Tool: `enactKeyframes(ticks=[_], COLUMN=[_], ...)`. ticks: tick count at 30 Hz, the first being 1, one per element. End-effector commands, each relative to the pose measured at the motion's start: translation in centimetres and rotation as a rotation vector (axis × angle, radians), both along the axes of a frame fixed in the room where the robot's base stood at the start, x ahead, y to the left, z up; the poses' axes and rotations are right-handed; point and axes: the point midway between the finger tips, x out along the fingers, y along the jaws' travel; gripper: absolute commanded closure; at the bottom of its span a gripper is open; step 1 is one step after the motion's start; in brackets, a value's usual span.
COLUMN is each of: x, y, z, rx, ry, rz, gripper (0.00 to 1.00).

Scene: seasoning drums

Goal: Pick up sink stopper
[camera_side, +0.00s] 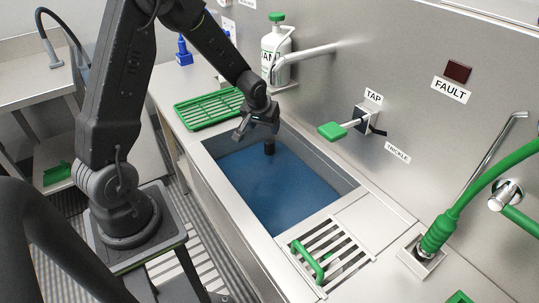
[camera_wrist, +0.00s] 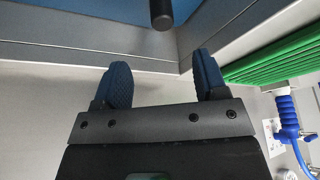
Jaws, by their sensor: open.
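The sink stopper appears as a dark upright post (camera_side: 269,147) standing out of the blue water at the far end of the sink (camera_side: 212,145). In the wrist view the stopper (camera_wrist: 161,14) is a black rounded end at the top edge, ahead of my fingers and between their lines. My gripper (camera_side: 257,127) is above the sink's far edge, up and slightly left of the stopper in the side view. In the wrist view my gripper (camera_wrist: 162,70) has its two blue padded fingers apart with nothing between them. The lower part of the stopper is hidden by the water.
A green rack (camera_side: 208,108) lies on the counter beyond the sink. A white bottle with a green cap (camera_side: 277,48) stands against the wall. A green-handled tap (camera_side: 332,130) juts from the wall. A slatted grate with a green handle (camera_side: 318,262) is at the near end.

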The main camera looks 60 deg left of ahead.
Motion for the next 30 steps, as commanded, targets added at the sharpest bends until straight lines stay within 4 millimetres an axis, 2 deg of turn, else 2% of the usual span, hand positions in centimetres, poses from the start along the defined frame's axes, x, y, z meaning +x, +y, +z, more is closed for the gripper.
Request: enactKeyframes(ticks=[12,20,30], x=[2.2,2.8,4.4], y=[1.5,2.0,3.3], z=[-6.6,-8.3,-12.2], rx=[-0.001,0.0,0.0], ry=[0.002,0.0,0.0], rz=[-0.001,0.0,0.001], gripper=[0.34,0.34,0.34])
